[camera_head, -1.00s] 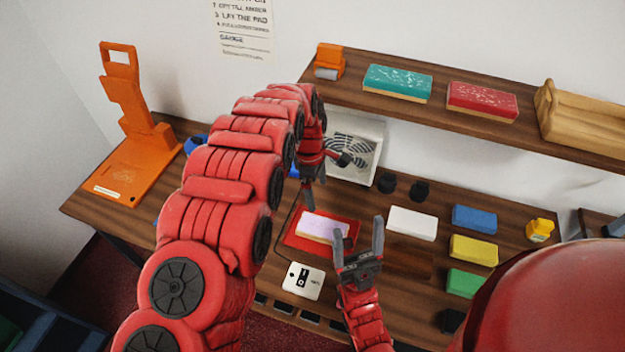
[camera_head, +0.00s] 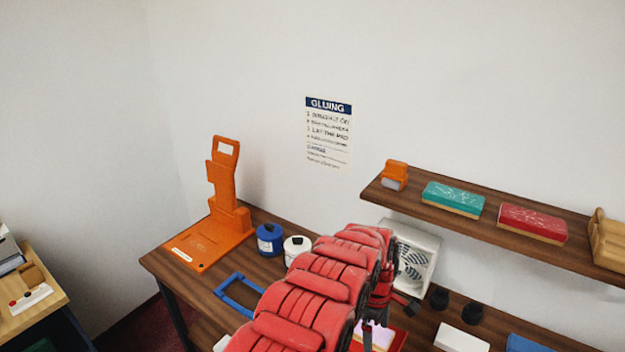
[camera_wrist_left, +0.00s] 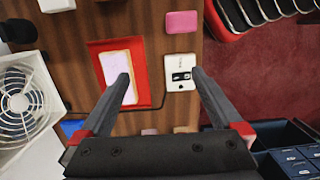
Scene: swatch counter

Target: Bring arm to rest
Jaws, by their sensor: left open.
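My left arm rises from the bottom of the head view, and its hand bends down behind the red links near the fan. In the left wrist view my left gripper (camera_wrist_left: 160,78) is open and empty above the counter. Below its fingers lies a pale lavender pad (camera_wrist_left: 115,69) on a red mat (camera_wrist_left: 97,52). A white switch box (camera_wrist_left: 181,72) lies beside the other fingertip. The pad is also partly seen at the bottom of the head view (camera_head: 381,336). My right gripper is not in view.
A shelf (camera_head: 470,224) carries a teal block (camera_head: 452,197) and a red block (camera_head: 531,222). A fan (camera_head: 413,258) stands close behind my left arm. An orange stand (camera_head: 217,225), a blue jar (camera_head: 270,239) and a white jar (camera_head: 296,249) stand at the left.

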